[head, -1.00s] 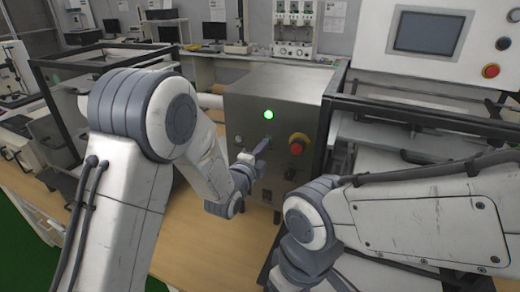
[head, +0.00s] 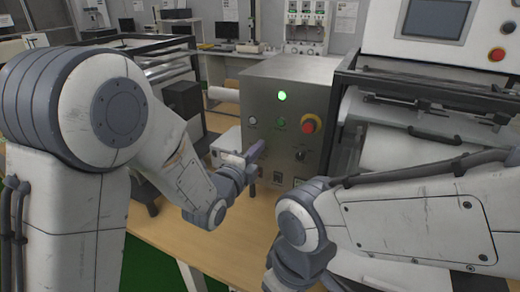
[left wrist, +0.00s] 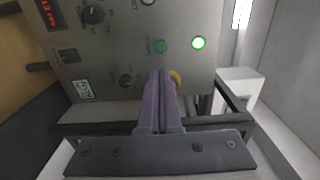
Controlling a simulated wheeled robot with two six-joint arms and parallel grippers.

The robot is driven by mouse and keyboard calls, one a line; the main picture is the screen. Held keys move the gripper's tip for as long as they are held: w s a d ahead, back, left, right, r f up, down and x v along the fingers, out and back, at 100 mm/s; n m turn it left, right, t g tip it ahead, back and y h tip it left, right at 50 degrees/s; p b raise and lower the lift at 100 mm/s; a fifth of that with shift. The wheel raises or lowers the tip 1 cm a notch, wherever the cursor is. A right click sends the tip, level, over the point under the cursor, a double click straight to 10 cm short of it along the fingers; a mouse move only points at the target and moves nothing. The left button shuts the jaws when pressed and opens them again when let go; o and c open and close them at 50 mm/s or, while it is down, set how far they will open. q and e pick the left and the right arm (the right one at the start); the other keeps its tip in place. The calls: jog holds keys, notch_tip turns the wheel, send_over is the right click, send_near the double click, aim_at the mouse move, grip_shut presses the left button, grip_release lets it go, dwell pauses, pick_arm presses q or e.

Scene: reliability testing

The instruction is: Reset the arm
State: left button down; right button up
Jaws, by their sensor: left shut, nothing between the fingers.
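My left gripper (head: 256,150) is shut and empty in front of the metal control box (head: 262,84), left of and below its buttons in the head view. In the left wrist view, its purple fingers (left wrist: 160,76) are together and partly hide the red button with a yellow collar (left wrist: 176,77). That red button (head: 308,125) shows fully in the head view. A green button (head: 280,122) and a lit green lamp (head: 282,97) are on the panel. I cannot tell the gap between fingertips and panel. My right arm is at the right; its gripper is out of view.
The box stands on a wooden table (head: 225,240). A machine with a screen (head: 437,18) stands at the right, behind my right arm. A dark-framed rig is at the left. The panel also has a black knob (head: 301,156). Bare table shows between my arms.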

pick_arm(q)
jog(key=shift+a, duration=0.1)
dwell(0.3)
jog(key=s+a+f+n+g+y, duration=0.2)
jog(key=s+n+g, duration=0.3)
jog(key=s, duration=0.6)
jog(key=s+a+f+n+g+y, duration=0.2)
jog(key=s+f+n+g+y, duration=0.1)
jog(key=s, duration=0.8)
jog(key=s+a+f+n+g+y, duration=0.2)
jog(key=s+f+n+g, duration=0.2)
jog(key=s+n+g, duration=0.3)
jog(key=s+n, duration=0.1)
jog(key=s, duration=0.3)
jog(key=shift+s+a+g, duration=0.3)
jog(key=shift+a+g, duration=0.05)
jog(key=shift+g, duration=0.05)
dwell(3.1)
